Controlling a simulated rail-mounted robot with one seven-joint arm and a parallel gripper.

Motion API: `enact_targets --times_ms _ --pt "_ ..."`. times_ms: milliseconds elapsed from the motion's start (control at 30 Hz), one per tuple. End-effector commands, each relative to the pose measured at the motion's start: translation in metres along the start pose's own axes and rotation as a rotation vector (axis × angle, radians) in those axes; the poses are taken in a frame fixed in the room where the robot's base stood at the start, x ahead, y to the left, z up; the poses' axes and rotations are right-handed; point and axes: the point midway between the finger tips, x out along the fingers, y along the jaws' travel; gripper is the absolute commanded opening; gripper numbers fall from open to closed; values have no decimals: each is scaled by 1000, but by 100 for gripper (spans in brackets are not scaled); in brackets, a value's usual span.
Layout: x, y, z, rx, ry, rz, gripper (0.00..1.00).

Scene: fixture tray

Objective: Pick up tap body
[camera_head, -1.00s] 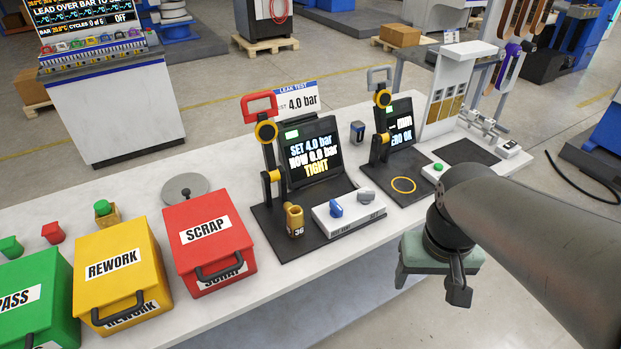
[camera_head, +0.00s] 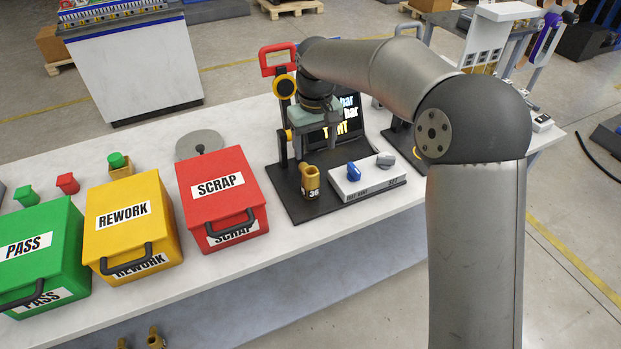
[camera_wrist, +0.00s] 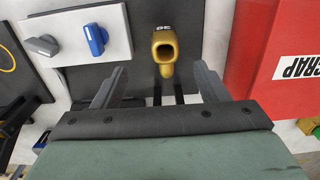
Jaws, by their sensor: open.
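The brass tap body (camera_head: 310,182), marked 36, stands upright on the black leak-test fixture plate. In the wrist view the tap body (camera_wrist: 164,48) shows its open mouth, between the fingers in the picture and beyond their tips. My gripper (camera_head: 316,150) is above the fixture, behind and above the tap body, with its fingers apart. The wrist view shows my gripper (camera_wrist: 161,72) open and empty. I see no contact with the tap body.
A toggle clamp with a red handle (camera_head: 278,60) stands close to the left of my gripper. A white valve box with a blue knob (camera_head: 353,172) is right of the tap body. The red SCRAP bin (camera_head: 218,198) is to the left. My arm partly hides the test screen (camera_head: 348,112).

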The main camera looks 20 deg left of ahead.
Motion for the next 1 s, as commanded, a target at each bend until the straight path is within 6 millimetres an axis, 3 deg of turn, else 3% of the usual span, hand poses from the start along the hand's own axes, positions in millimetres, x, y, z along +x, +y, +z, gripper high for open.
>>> enact_targets --times_ms 300,567,800,1000 --pt "62 0 0 1 -3 0 67" --pt "80 -2 -2 0 0 -1 67" --pt "114 -8 -11 1 -3 -1 67" --pt "127 -8 -11 1 1 0 67"
